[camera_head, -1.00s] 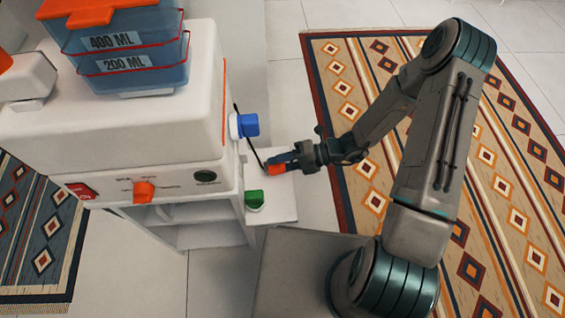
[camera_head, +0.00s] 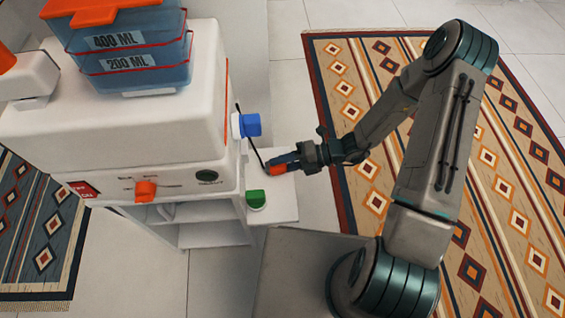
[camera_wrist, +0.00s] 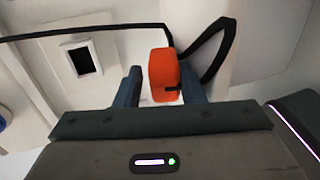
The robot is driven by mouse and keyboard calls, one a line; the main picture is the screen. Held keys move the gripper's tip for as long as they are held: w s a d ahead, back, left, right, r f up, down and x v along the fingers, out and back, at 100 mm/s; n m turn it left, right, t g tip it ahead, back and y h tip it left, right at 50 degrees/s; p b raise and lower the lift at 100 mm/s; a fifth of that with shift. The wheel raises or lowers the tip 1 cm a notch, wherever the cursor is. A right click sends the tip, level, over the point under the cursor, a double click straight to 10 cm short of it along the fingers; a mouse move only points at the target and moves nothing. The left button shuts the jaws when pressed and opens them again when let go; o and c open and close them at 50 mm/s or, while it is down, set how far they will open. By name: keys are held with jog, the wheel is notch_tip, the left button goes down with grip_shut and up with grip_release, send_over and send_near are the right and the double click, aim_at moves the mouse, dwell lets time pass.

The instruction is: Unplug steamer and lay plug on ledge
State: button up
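An orange plug (camera_head: 277,170) is at or just above the white side ledge (camera_head: 281,203) of the appliance; I cannot tell whether it touches. A black cord (camera_head: 252,146) runs up from it along the appliance side. My gripper (camera_head: 285,162) is at the plug, over the ledge. In the wrist view, the plug (camera_wrist: 163,76) lies between the blue-grey fingers of my gripper (camera_wrist: 158,90), close to the right finger. A narrow gap shows at the left finger, so the gripper looks open around it.
The white appliance (camera_head: 125,125) with blue containers (camera_head: 125,52) on top fills the left. A blue knob-like part (camera_head: 249,125) and a green one (camera_head: 256,198) stick out beside the ledge. Clear floor and a patterned rug (camera_head: 350,90) lie to the right.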

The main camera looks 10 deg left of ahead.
jog(key=shift+o, duration=0.5)
jog(key=shift+d+r+p, duration=0.2)
jog(key=shift+d+p, duration=0.05)
jog(key=shift+p, duration=0.05)
jog(key=d+r+p, duration=0.1)
jog(key=p, duration=0.1)
jog(key=d+r+p, duration=0.1)
jog(key=r+p, duration=0.1)
jog(key=d+r+p, duration=0.1)
jog(key=r+p, duration=0.1)
jog(key=shift+w+r, duration=0.2)
jog(key=shift+w, duration=0.15)
jog(key=shift+d+r, duration=0.1)
jog(key=shift+d, duration=0.05)
